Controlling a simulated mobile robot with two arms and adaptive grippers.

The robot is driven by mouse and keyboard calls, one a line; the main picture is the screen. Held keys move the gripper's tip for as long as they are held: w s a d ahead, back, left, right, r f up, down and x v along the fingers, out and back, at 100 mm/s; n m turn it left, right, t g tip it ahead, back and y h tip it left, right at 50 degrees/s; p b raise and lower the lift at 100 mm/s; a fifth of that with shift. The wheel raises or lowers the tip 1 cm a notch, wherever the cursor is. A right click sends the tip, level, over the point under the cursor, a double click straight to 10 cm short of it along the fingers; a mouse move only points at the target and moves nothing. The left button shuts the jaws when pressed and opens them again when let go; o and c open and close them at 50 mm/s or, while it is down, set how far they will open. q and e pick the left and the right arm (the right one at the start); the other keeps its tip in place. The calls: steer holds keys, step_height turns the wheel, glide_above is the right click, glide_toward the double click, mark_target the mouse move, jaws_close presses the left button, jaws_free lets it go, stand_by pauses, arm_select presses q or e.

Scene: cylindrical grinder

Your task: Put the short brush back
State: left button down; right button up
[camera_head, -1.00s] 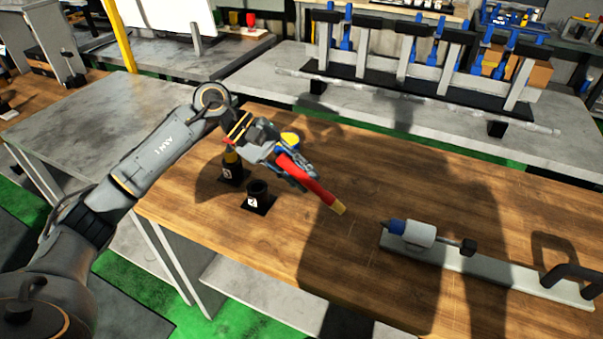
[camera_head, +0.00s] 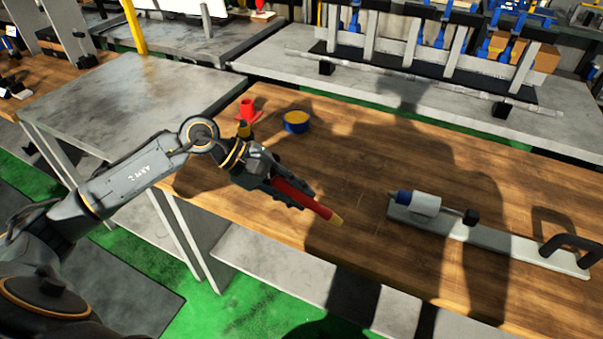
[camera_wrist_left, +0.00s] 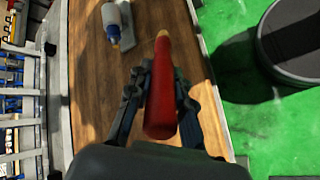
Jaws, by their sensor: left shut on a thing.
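The short brush, a red tapered stick with a yellow tip (camera_head: 312,204), is held in my left gripper (camera_head: 290,193) above the front left part of the wooden table (camera_head: 360,175). In the left wrist view the brush (camera_wrist_left: 162,95) lies between the two dark fingers (camera_wrist_left: 160,82), its yellow tip pointing away from the wrist. Behind the gripper a red cup-like holder (camera_head: 247,110) stands on the table, with a dark and yellow object (camera_head: 244,130) just in front of it. The black holders are hidden by my arm and gripper. My right gripper is not in view.
A blue round dish with yellow contents (camera_head: 297,122) stands behind the gripper. To the right, a grey bar fixture (camera_head: 490,238) carries a white cylinder with a blue end (camera_head: 426,203). The table between gripper and fixture is clear. A grey table (camera_head: 130,100) stands at the left.

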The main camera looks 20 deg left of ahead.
arm_select(q)
steer(key=s+d+f+n+t+y, duration=0.1)
steer(key=s+f+n+t, duration=0.2)
steer(key=s+f, duration=0.4)
steer(key=shift+s+d+f, duration=0.15)
steer(key=shift+d+f, duration=0.15)
